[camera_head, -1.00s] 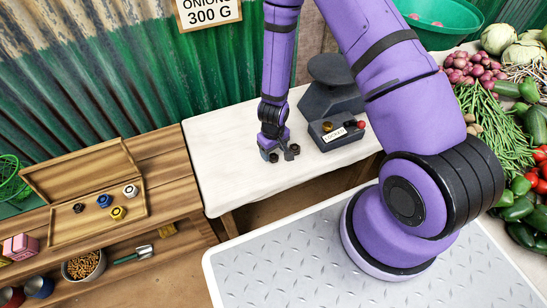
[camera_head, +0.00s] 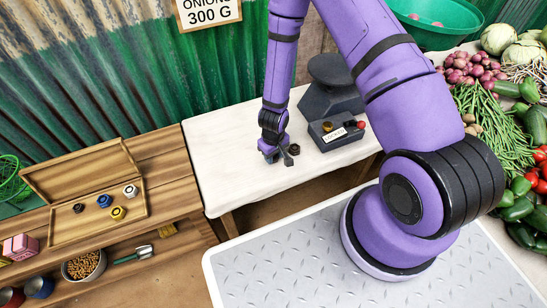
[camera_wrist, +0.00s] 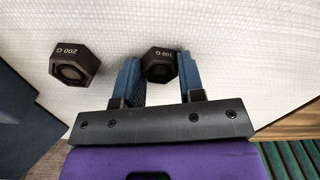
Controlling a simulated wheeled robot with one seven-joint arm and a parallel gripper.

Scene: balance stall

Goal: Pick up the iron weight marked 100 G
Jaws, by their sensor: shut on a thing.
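The iron weight marked 100 G (camera_wrist: 160,70) is a dark hexagonal piece, seen from above in the wrist view. My gripper (camera_wrist: 158,57) has its two blue fingers on either side of it, shut on it. In the head view my gripper (camera_head: 276,158) is low over the white-topped table, and hides most of the held weight. I cannot tell whether the weight touches the cloth. A second dark hexagonal weight marked 200 G (camera_wrist: 75,65) stands just left of the fingers in the wrist view; in the head view it (camera_head: 293,149) is just right of my gripper.
A dark scale (camera_head: 335,100) with a labelled front box stands behind and right of my gripper on the white table (camera_head: 225,160). An open wooden box (camera_head: 75,232) with several small weights is on the left bench. The table's left part is clear.

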